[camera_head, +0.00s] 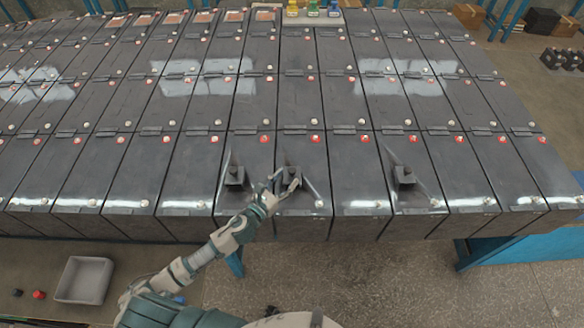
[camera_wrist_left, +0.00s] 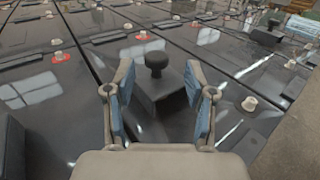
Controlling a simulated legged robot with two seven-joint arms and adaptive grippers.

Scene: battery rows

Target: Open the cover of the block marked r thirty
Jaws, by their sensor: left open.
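My left gripper (camera_head: 284,181) reaches in from the lower left to a front-row battery block (camera_head: 303,150). It is open. A black piece with a round knob (camera_head: 291,171) stands on that block. In the left wrist view the knob (camera_wrist_left: 156,60) and its square base (camera_wrist_left: 162,90) show between and just beyond the spread fingers of my gripper (camera_wrist_left: 160,92). I cannot tell whether the fingers touch it. Similar knobbed pieces stand on two other front-row blocks, one to the left (camera_head: 234,176) and one to the right (camera_head: 404,175). No r thirty marking is readable. My right gripper is not in view.
Rows of dark blocks with red and white terminals fill the rack. Thin slanted strips show beside the knobbed pieces. Small coloured items (camera_head: 312,9) sit at the far edge. Floor is open at the lower right.

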